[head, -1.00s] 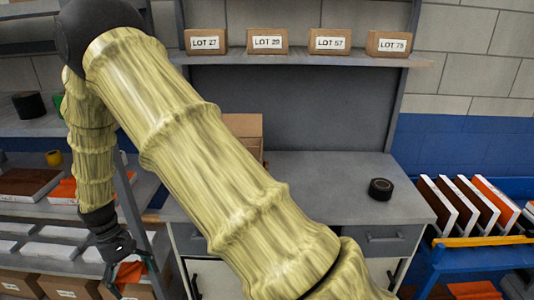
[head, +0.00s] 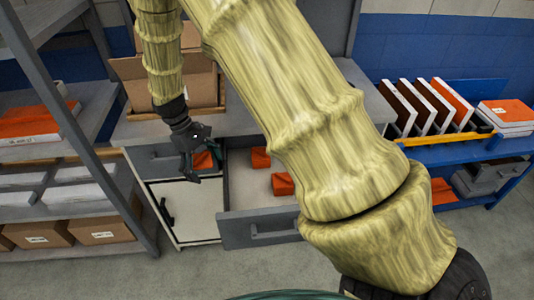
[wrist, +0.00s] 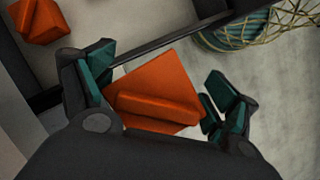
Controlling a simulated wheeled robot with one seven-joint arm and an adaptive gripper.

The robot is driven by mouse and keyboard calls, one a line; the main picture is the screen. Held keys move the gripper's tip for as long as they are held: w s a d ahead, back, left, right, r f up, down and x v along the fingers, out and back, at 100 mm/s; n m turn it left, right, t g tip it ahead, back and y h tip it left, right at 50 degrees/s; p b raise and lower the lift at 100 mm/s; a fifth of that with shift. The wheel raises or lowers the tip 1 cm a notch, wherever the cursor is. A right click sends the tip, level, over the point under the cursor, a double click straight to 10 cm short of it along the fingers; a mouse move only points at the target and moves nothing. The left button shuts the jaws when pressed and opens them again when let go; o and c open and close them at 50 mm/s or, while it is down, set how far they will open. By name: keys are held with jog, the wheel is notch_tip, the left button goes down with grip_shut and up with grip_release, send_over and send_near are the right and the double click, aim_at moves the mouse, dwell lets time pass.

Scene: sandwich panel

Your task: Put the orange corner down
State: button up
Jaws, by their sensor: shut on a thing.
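The orange corner (wrist: 158,85) is an angled orange piece with a raised ledge. In the wrist view it sits between the finger pads of my gripper (wrist: 160,80), which is shut on it. In the head view my gripper (head: 206,166) hangs at the left side of an open grey drawer (head: 258,228), with the orange corner (head: 203,160) partly hidden by the fingers. More orange corners lie in the drawer, one toward the back (head: 260,157) and one further right (head: 283,184). One also shows at the upper left of the wrist view (wrist: 40,18).
A cardboard box (head: 160,80) stands on the counter behind my gripper. A shelf with white panels (head: 85,172) is at left. A blue rack (head: 480,150) with upright panels is at right. My arm hides part of the drawer and counter.

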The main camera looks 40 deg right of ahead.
jog(key=s+d+f+n+t+h+b, duration=0.1)
jog(key=s+d+f+n+b, duration=0.1)
jog(key=d+n+b, duration=0.3)
jog(key=s+d+f+n+t+h+b, duration=0.1)
jog(key=s+d+f+n+b, duration=0.15)
jog(key=d+b, duration=0.35)
send_near(256, 191)
jog(key=shift+x, duration=3.05)
jog(key=shift+s+f, duration=0.1)
jog(key=shift+s, duration=0.05)
jog(key=o, duration=0.8)
jog(key=v, duration=1.2)
jog(key=shift+a+p, duration=0.15)
jog(key=shift+p, duration=0.15)
